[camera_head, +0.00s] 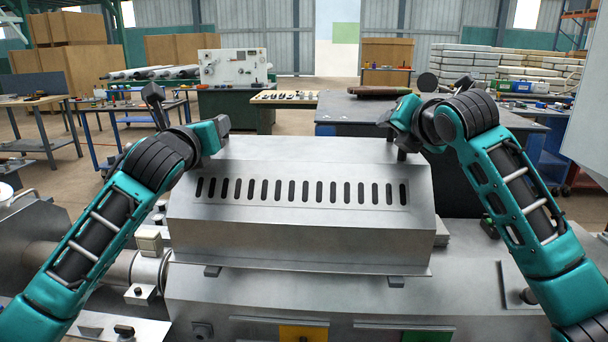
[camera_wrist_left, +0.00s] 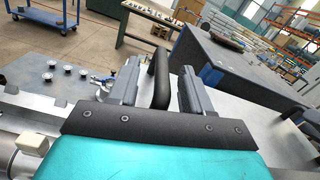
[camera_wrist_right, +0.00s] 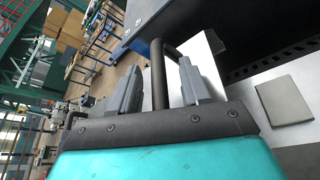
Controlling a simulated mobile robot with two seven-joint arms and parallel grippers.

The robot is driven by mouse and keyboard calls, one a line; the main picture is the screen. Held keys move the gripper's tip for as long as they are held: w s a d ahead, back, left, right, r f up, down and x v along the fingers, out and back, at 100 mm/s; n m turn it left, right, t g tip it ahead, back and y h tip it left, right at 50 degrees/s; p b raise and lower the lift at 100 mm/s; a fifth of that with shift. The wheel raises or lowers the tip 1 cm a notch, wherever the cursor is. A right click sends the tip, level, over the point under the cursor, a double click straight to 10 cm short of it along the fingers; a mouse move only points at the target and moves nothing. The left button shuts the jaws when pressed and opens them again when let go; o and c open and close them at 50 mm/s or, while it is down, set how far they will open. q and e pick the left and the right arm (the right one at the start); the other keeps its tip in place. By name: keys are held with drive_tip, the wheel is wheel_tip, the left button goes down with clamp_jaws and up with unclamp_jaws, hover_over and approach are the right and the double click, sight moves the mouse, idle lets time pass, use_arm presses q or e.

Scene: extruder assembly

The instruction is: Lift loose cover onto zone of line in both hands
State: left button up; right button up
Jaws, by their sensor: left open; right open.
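The loose cover (camera_head: 300,231) is a grey metal box with a row of dark slots along its sloped front. It sits slightly askew over the extruder line (camera_head: 300,292), with small dark blocks below its front edge. My left gripper (camera_head: 215,136) is at its far left end; the left wrist view shows a black bar handle (camera_wrist_left: 158,78) between the open fingers. My right gripper (camera_head: 402,140) is at its far right end; the right wrist view shows another black handle (camera_wrist_right: 158,76) between the open fingers. I cannot tell whether any finger touches a handle.
A dark workbench (camera_head: 345,110) stands behind the cover. The steel barrel (camera_head: 115,262) runs along the left. Yellow (camera_head: 303,333) and green (camera_head: 428,336) panels mark the line's front. A light cabinet (camera_head: 590,110) bounds the right side.

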use_arm(q)
drive_tip(key=shift+c, duration=0.5)
use_arm(e)
drive_tip(key=shift+c, duration=0.4)
use_arm(q)
clamp_jaws()
use_arm(e)
clamp_jaws()
use_arm(q)
drive_tip(key=shift+d, duration=0.1)
drive_tip(key=shift+r, duration=0.25)
use_arm(e)
drive_tip(key=shift+r, duration=0.3)
